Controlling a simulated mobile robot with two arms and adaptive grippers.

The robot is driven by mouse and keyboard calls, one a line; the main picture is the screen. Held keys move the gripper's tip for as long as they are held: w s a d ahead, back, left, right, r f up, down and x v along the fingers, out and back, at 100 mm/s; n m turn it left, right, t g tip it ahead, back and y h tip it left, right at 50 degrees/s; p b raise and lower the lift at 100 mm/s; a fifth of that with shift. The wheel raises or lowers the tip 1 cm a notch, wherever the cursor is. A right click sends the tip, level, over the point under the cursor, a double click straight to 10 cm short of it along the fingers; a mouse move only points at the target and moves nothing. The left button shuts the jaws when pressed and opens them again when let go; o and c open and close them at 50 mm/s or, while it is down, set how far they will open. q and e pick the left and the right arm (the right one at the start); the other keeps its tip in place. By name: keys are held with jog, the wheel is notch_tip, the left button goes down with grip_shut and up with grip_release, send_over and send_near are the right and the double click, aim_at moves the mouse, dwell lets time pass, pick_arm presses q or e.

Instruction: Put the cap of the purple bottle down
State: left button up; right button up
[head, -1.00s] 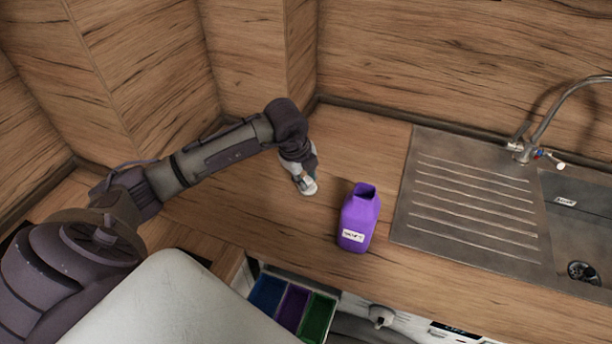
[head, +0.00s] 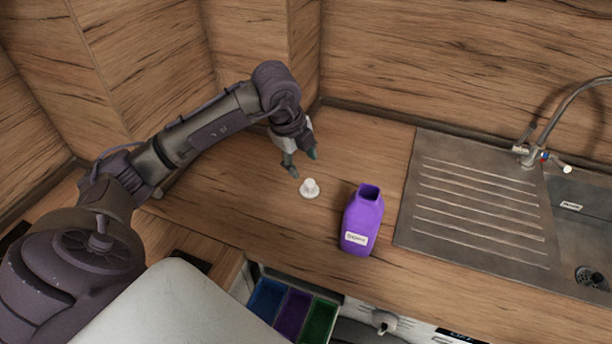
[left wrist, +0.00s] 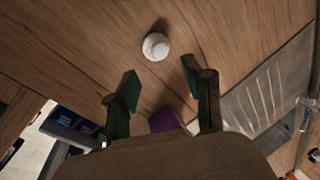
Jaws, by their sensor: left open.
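The white cap (head: 310,188) rests on the wooden worktop, left of the purple bottle (head: 361,222). The bottle stands upright and uncapped, with a white label on its front. My left gripper (head: 303,163) is open and empty, above and just behind the cap in the head view. In the left wrist view, the cap (left wrist: 156,46) lies beyond the two spread fingertips (left wrist: 160,73), apart from both. Part of the purple bottle (left wrist: 165,120) shows between the fingers, mostly hidden by the gripper body. My right gripper is not in view.
A steel sink with a ribbed drainboard (head: 470,200) and a tap (head: 545,150) lies to the right. Wooden walls close off the back and left. Below the front edge is an open drawer with blue, purple and green bins (head: 292,312). The worktop left of the cap is clear.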

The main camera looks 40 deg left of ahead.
pick_arm(q)
jog(key=shift+v, duration=2)
jog(key=shift+f, duration=0.1)
